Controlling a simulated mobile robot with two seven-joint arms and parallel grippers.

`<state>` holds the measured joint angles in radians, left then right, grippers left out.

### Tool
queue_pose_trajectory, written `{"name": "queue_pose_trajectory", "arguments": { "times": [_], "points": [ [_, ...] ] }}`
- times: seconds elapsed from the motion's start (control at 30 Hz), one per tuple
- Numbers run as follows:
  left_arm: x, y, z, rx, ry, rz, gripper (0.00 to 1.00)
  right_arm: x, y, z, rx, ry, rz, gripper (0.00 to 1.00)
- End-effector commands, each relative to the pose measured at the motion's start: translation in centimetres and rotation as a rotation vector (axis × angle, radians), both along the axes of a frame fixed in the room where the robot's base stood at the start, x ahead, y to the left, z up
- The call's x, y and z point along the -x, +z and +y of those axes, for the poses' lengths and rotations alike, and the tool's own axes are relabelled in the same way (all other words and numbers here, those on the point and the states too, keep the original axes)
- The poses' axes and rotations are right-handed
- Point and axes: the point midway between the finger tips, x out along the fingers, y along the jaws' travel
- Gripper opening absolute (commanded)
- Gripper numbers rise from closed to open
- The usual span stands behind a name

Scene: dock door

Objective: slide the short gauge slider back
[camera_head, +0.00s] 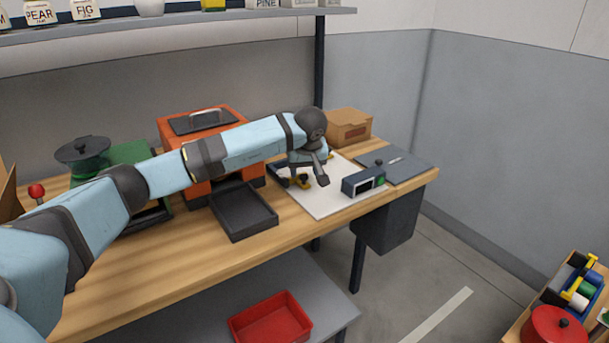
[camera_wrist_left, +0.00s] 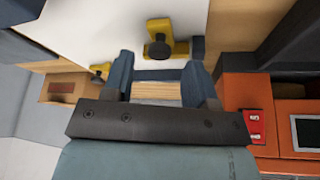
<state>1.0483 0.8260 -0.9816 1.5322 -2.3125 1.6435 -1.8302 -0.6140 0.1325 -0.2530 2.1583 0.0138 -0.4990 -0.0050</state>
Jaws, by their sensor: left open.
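My left gripper (camera_head: 308,172) is over the pale board (camera_head: 340,200) on the workbench. In the left wrist view its two fingers (camera_wrist_left: 162,75) stand apart with nothing held between them. A yellow slider with a black knob (camera_wrist_left: 160,42) shows beyond the fingertips, in line with the gap. A second yellow piece with a dark knob (camera_wrist_left: 98,72) lies left of the left finger. In the head view a yellow piece (camera_head: 302,182) shows beside the gripper, partly hidden by it. I cannot tell which slider is the short one. The right gripper is out of view.
A dark box with a green button (camera_head: 363,181) stands right of the gripper. A black tray (camera_head: 243,213) and an orange machine (camera_head: 188,125) are to its left. A cardboard box (camera_head: 349,127) stands behind. A grey plate (camera_head: 403,166) lies at the right end.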

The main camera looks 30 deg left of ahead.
Motion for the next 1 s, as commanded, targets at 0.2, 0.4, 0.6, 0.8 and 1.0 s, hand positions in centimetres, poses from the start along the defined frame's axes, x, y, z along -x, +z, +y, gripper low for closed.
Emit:
{"name": "queue_pose_trajectory", "arguments": {
  "times": [0.2,0.4,0.6,0.8,1.0],
  "points": [
    [-0.5,-1.8,0.5,0.001,0.001,-0.001,0.52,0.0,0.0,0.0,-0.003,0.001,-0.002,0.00],
    [-0.6,-1.9,0.6,0.002,0.000,-0.002,0.52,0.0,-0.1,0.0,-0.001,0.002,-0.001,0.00],
    [-0.6,-1.9,0.6,0.002,0.000,-0.002,0.32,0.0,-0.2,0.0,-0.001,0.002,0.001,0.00],
    [-0.6,-1.9,0.6,0.001,0.001,-0.001,0.00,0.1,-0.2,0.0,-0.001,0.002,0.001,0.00],
    [-0.4,-1.7,0.0,-0.001,-0.002,-0.001,0.00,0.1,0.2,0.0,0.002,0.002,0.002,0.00]
  ]
}}
